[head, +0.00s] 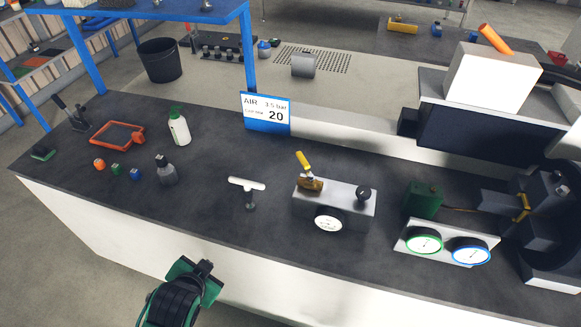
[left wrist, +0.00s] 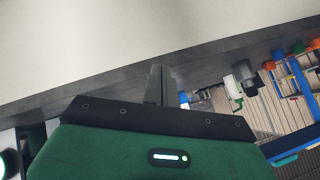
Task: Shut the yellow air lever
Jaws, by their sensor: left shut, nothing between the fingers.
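The yellow air lever (head: 303,161) sticks up and leans slightly left from a brass valve (head: 311,184) on a grey metal block (head: 345,203) in the head view. A round white gauge (head: 328,219) is on the block's front and a black knob (head: 363,193) on its right. My left gripper (head: 206,268) is in front of the bench's front edge, left of the block and well apart from the lever. In the left wrist view its fingers (left wrist: 155,85) look shut, with nothing between them. The lever does not show there. My right gripper is not in view.
A white T-shaped handle (head: 247,185) stands left of the block. Two dial gauges (head: 447,245) on a plate and dark machinery are to the right. A sign (head: 266,112) is behind. Bottles, small blocks and an orange frame (head: 117,134) are at left.

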